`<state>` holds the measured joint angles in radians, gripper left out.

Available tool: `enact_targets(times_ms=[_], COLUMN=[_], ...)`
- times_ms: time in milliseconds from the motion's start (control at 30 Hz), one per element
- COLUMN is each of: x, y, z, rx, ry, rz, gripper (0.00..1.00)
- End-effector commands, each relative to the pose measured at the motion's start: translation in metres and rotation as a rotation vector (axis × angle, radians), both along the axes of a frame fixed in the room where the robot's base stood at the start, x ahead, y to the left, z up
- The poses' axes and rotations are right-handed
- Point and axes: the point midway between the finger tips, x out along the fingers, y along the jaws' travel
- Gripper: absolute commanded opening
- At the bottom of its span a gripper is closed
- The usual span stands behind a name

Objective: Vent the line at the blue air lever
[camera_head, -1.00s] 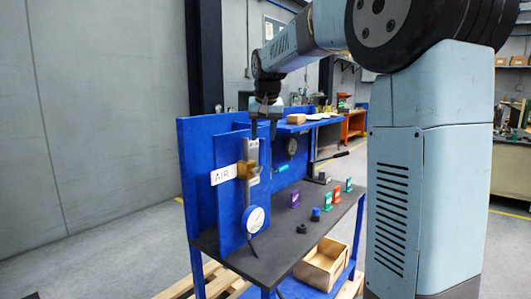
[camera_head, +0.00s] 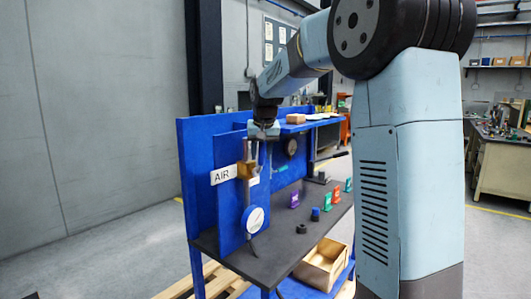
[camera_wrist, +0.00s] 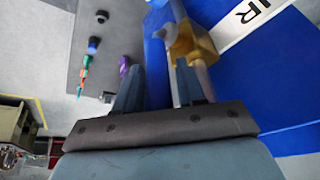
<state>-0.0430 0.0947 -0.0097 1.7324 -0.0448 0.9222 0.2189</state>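The blue air lever (camera_wrist: 157,60) shows in the wrist view beside the brass valve body (camera_wrist: 192,42). In the head view the brass valve (camera_head: 246,169) sits on a pipe on the blue panel, right of the AIR label (camera_head: 223,175); the lever is hard to tell from the blue panel there. My gripper (camera_head: 263,155) points down at the top of the panel, just above and right of the valve. In the wrist view my gripper (camera_wrist: 158,72) is open, with the lever appearing between its fingers. I cannot tell whether either finger touches it.
A round gauge (camera_head: 253,219) hangs below the valve. Green, red and purple tags (camera_head: 326,202) and small dark parts stand on the bench top (camera_head: 283,244). A blue shelf (camera_head: 305,125) juts out behind my gripper. A wooden box (camera_head: 322,265) sits below.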

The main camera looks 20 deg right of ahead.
Motion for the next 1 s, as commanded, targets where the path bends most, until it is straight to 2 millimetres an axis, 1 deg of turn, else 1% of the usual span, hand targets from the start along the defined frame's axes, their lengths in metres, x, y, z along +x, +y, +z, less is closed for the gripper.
enact_targets(times_ms=[33,300,400,667,700,1000], x=[0.0,0.0,0.0,0.0,0.0,0.001], y=[0.0,0.0,0.0,0.001,-0.017,0.01], z=[0.0,0.0,0.0,0.0,0.0,-0.001], rx=[0.0,0.0,0.0,0.001,0.0,0.03], ry=[0.0,0.0,0.0,0.0,-0.001,0.024], rz=[0.0,0.0,0.0,0.001,-0.005,0.018], gripper=[0.34,0.08,0.0,0.0,0.0,0.0])
